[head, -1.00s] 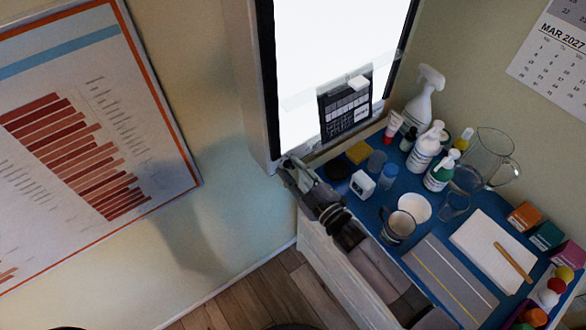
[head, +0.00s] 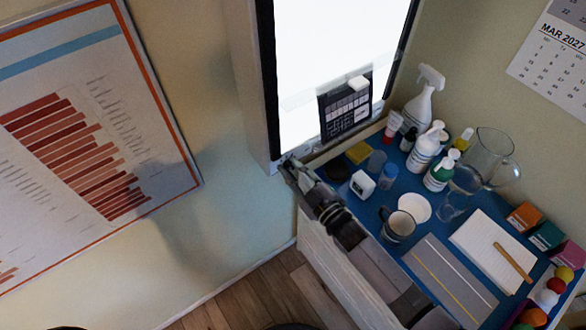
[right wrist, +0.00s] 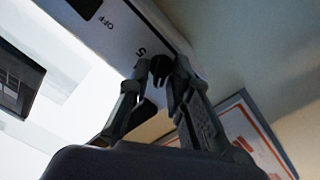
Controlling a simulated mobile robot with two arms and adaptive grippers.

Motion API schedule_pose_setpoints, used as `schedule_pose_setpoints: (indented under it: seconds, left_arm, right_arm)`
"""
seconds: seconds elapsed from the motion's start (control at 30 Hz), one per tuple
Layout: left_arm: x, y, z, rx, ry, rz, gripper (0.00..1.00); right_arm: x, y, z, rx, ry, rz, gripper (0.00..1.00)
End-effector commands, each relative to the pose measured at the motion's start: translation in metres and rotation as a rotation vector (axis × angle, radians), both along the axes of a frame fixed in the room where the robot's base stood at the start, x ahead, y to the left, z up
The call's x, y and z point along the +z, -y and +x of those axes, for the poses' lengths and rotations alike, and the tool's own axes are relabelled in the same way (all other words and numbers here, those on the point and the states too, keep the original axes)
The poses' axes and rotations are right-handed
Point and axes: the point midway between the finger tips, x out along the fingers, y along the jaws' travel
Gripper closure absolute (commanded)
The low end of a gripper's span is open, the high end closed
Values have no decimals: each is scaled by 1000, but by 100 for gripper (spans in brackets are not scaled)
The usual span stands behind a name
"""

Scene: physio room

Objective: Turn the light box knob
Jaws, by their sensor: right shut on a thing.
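The light box (head: 250,90) hangs on the wall with its white screen lit. My right gripper (head: 288,165) is at its lower left corner in the head view, where it hides the knob. In the right wrist view, the black knob (right wrist: 161,66) sits on the light box's lower face (right wrist: 135,35), beside the printed marks "OFF" and "5". My right gripper (right wrist: 160,72) is shut on the knob there, with a finger on either side. My left gripper is not in view.
A dark film or card (head: 345,105) is on the screen's lower part. Below, a blue-topped cart (head: 375,215) carries bottles, a mug (head: 398,226), a glass jug (head: 490,155) and a notepad (head: 490,248). A framed chart (head: 90,130) hangs at left.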

Motion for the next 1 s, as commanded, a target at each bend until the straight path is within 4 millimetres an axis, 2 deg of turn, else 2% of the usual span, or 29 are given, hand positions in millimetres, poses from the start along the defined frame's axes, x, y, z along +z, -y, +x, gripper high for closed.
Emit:
schedule_pose_setpoints:
  seconds: [0.6, 1.0]
  left_arm:
    - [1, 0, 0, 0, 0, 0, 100]
    - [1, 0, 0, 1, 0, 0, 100]
  right_arm:
    - [-1, 2, 1, 0, -269, 366, 100]
    - [-1, 2, 1, 0, -346, 472, 100]
